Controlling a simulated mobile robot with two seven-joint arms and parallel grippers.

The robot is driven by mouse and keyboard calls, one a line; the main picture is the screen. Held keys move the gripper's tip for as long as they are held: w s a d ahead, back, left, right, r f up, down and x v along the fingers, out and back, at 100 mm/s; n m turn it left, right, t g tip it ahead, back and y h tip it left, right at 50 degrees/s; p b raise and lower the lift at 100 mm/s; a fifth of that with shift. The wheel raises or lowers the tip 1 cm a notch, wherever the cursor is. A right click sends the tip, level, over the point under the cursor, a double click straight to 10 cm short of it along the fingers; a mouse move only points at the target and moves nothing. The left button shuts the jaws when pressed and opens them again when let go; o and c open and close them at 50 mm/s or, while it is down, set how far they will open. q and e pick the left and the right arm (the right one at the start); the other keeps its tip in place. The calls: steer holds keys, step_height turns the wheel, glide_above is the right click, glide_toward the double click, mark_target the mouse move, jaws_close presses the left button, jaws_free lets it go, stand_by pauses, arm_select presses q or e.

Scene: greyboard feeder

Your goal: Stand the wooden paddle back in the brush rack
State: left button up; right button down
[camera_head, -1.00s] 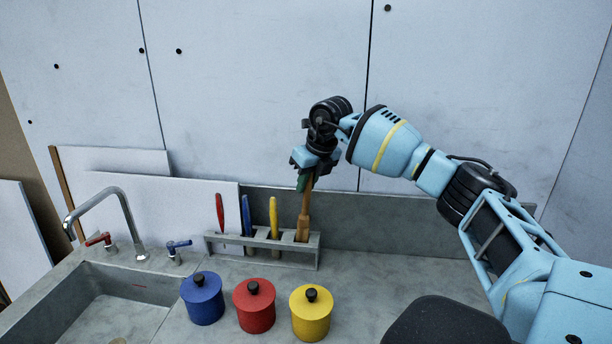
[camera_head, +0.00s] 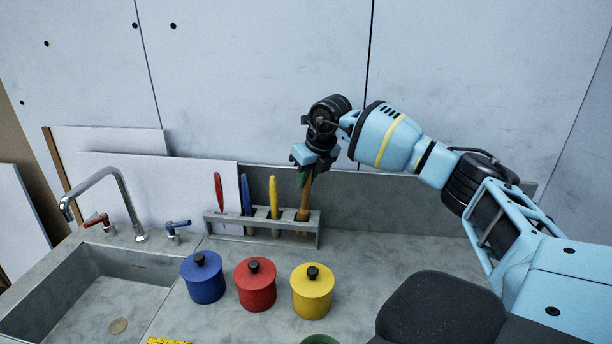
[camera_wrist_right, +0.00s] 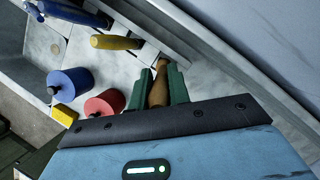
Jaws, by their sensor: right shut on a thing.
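The wooden paddle (camera_head: 305,200) stands roughly upright at the right end of the grey brush rack (camera_head: 270,237). Its lower end is in or behind the rightmost slot; the rack's front hides how deep it sits. My right gripper (camera_head: 304,176) is above the rack, shut on the upper part of the paddle. In the right wrist view the green fingers hold the brown paddle (camera_wrist_right: 158,92) between them. My left gripper is not in view.
Red (camera_head: 219,190), blue (camera_head: 246,192) and yellow (camera_head: 273,195) handles stand in the rack, left of the paddle. Blue (camera_head: 203,282), red (camera_head: 255,288) and yellow (camera_head: 312,295) lidded pots stand in front. A sink (camera_head: 100,310) lies left; the back wall is close behind.

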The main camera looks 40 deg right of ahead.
steer(key=shift+s+d, duration=0.1)
steer(key=c, duration=1.2)
jaws_free()
steer(key=shift+c, duration=0.2)
steer(key=v, duration=0.7)
steer(key=shift+s+r, duration=0.15)
steer(key=shift+r, duration=0.2)
